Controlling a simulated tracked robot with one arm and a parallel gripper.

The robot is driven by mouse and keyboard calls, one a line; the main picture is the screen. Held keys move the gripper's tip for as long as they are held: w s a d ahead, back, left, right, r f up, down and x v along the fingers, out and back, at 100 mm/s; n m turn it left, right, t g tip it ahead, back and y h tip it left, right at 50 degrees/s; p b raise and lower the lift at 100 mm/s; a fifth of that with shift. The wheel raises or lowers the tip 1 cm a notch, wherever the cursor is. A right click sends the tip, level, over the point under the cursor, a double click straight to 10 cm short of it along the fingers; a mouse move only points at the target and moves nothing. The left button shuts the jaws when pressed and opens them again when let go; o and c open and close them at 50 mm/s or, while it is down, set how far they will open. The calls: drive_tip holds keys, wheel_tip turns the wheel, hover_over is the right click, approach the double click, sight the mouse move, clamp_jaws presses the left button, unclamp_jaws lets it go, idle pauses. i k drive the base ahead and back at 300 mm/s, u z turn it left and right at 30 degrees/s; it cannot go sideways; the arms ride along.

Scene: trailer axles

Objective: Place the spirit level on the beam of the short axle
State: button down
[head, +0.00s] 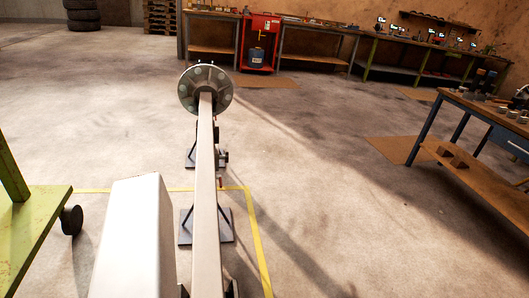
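An axle runs away from me through the middle of the head view, with a long pale square beam (205,200) and a round grey hub flange with bolts (188,91) at its far end. I cannot tell if this is the short axle. Dark stands (225,226) carry the beam above the floor. The top of the beam that shows is bare. I see no spirit level. My gripper is not in view.
A white block (135,240), perhaps part of my arm, fills the lower left beside the beam. A green wheeled cart (40,225) stands at the left edge. A workbench (480,185) stands right. Yellow tape (255,235) marks the floor. Open floor lies right of the axle.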

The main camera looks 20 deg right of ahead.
sight(206, 148)
drive_tip(key=z, duration=0.25)
drive_tip(key=i, duration=1.7)
drive_tip(key=u, duration=0.25)
